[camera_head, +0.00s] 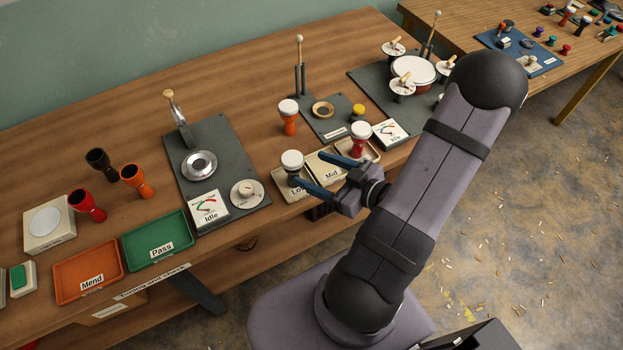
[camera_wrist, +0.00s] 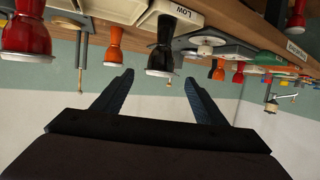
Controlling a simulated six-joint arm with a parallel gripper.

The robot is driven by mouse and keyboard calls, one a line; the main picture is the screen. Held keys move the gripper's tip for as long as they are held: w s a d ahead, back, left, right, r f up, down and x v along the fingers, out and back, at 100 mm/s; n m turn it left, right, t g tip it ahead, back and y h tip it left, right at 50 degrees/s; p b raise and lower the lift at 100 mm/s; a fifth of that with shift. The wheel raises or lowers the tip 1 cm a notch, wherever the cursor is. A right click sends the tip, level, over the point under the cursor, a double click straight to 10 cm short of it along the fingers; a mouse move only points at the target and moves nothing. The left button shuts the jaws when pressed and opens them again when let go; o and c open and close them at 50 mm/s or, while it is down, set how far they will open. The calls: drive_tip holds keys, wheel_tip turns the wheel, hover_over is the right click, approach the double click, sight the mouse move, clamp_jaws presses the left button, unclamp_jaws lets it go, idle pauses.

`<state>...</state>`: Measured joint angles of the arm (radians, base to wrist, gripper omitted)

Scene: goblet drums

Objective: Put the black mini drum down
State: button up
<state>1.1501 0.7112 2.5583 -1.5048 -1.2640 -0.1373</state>
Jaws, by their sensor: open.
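The black mini drum (camera_head: 291,160), with a white head, stands upright in the pale tray labelled Low (camera_head: 279,184). In the wrist view, which looks upside down, the black drum (camera_wrist: 163,48) is just beyond and between my fingertips, beside the Low label (camera_wrist: 182,9). My gripper (camera_head: 308,166) is open, with one blue finger on each side of the drum's direction. The near finger hides part of the drum's lower body in the head view. I cannot tell whether either finger touches it.
The Mid tray (camera_head: 322,166) is beside the Low tray, partly behind my fingers. A red drum (camera_head: 358,138) stands in the tray to its right. An orange drum (camera_head: 289,117) stands behind. A gauge and dial board (camera_head: 240,145) is to the left. Bare wood lies behind.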

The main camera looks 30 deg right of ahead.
drive_tip(key=shift+w+d+f, duration=0.1)
drive_tip(key=shift+w+f, duration=0.1)
drive_tip(key=shift+f, duration=0.1)
drive_tip(key=f+g+h, duration=0.1)
drive_tip(key=w+d+f+g, duration=0.1)
drive_tip(key=d+f+g+h, duration=0.1)
drive_tip(key=shift+w+d+f+h, duration=0.1)
drive_tip(key=shift+w+f+h, duration=0.05)
drive_tip(key=shift+w+h, duration=0.15)
drive_tip(key=shift+w+d+f+g+h, duration=0.2)
drive_tip(key=shift+d+g+h, duration=0.3)
drive_tip(key=shift+g+h, duration=0.1)
drive_tip(key=shift+w+d+f+g+h, duration=0.15)
drive_tip(key=shift+d+f+g+h, duration=0.05)
drive_tip(key=shift+d+g+h, duration=0.35)
drive_tip(key=shift+s+d+r+m+g+h, duration=0.15)
drive_tip(key=shift+m+g+h, duration=0.15)
drive_tip(key=shift+g+h, duration=0.2)
drive_tip(key=s+a+r+m+g, duration=0.2)
drive_tip(key=s+a+r+g, duration=0.1)
drive_tip(key=s+a, duration=0.2)
drive_tip(key=s+a+r+m+g, duration=0.2)
drive_tip(key=s+a, duration=0.4)
drive_tip(key=a, duration=0.4)
drive_tip(key=shift+s+a+r+g, duration=0.15)
drive_tip(key=shift+a+r+g, duration=0.05)
drive_tip(key=shift+r+g, duration=0.7)
